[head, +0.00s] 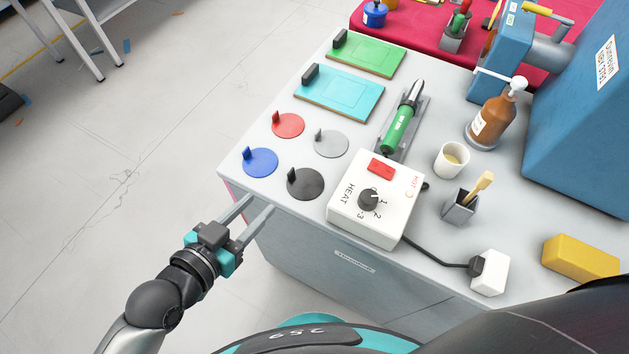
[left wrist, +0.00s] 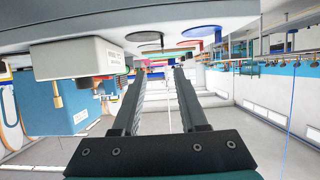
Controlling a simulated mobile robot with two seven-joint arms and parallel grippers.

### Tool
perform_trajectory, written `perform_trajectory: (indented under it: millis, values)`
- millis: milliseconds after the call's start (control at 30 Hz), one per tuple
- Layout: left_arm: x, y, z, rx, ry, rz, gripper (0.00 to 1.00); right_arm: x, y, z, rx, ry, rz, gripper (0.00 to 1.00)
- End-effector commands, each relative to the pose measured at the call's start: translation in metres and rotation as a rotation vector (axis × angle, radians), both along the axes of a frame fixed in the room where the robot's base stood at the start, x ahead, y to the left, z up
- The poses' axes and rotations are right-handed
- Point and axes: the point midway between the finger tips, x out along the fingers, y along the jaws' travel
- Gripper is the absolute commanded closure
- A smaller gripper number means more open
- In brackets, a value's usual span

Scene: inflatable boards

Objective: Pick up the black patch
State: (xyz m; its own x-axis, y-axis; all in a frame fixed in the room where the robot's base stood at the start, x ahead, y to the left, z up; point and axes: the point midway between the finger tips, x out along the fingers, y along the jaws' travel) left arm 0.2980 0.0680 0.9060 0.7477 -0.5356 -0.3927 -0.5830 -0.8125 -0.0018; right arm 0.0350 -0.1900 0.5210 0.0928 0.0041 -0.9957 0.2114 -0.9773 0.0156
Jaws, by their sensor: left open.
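The black patch (head: 308,186) is a flat round disc with a small upright black tab, lying on the grey table near its front left edge, in front of the grey disc. My left gripper (head: 260,203) is open and empty. In the head view its fingertips show at the table's front left corner, to the left of the black patch and apart from it. In the left wrist view the picture is upside down, and the open fingers (left wrist: 162,72) point towards the table with nothing between them. My right gripper is not in view.
Close by lie a blue disc (head: 260,162), a red disc (head: 288,125) and a grey disc (head: 331,144). A white heater control box (head: 375,205) stands right of the black patch. Green (head: 372,57) and turquoise (head: 340,93) boards lie behind. Free floor is left of the table.

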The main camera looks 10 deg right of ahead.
Motion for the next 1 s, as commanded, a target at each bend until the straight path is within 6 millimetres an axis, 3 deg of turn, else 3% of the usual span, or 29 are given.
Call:
perform_trajectory:
  millis: [133, 600, 867, 1000]
  values:
    - [0.007, -0.007, 0.002, -0.009, -0.011, -0.006, 0.57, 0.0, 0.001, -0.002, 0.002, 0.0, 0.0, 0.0]
    - [0.067, -0.05, -0.03, -0.008, -0.009, -0.005, 0.57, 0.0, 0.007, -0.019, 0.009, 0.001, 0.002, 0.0]
    - [0.081, -0.058, -0.038, -0.007, -0.009, -0.005, 0.57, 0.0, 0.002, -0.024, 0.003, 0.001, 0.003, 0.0]
    - [0.097, -0.065, -0.051, -0.008, -0.009, -0.005, 0.57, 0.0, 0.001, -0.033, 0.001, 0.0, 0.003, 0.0]
